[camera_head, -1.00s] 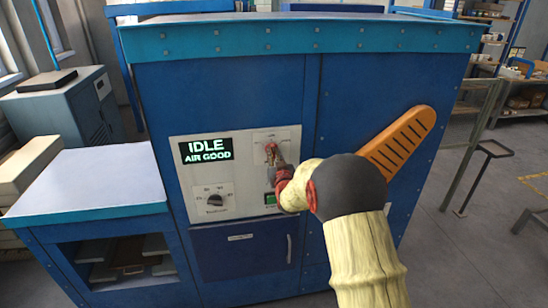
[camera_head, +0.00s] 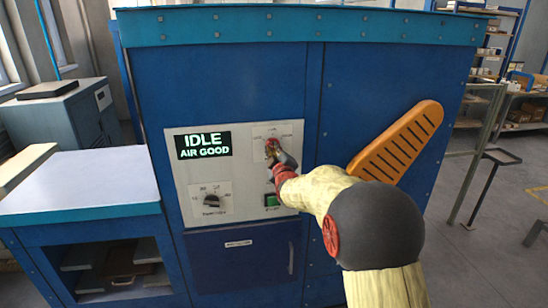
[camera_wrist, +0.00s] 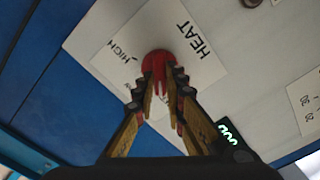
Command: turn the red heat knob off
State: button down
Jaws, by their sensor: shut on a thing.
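The red heat knob (camera_wrist: 157,62) sits on a white plate marked HEAT and HIGH on the control panel. In the wrist view my gripper (camera_wrist: 161,85) has both fingers on the knob, which shows between and beyond the fingertips. In the head view the knob (camera_head: 271,145) is at the panel's upper right, partly covered by my gripper (camera_head: 274,153). My gripper is shut on it. The knob's exact pointer direction cannot be made out.
A display (camera_head: 203,145) reads IDLE, AIR GOOD. A black dial (camera_head: 211,199) is lower left on the panel and a green button (camera_head: 271,200) below the knob. An orange slotted handle (camera_head: 398,145) stands out at the right. A low side table (camera_head: 85,185) is at the left.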

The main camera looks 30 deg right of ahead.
jog(key=shift+f+n+b, duration=0.1)
jog(key=shift+n+b, duration=0.4)
jog(key=shift+n, duration=0.2)
jog(key=c, duration=1.9)
grip_release()
jog(key=shift+o, duration=0.3)
jog(key=v, duration=1.2)
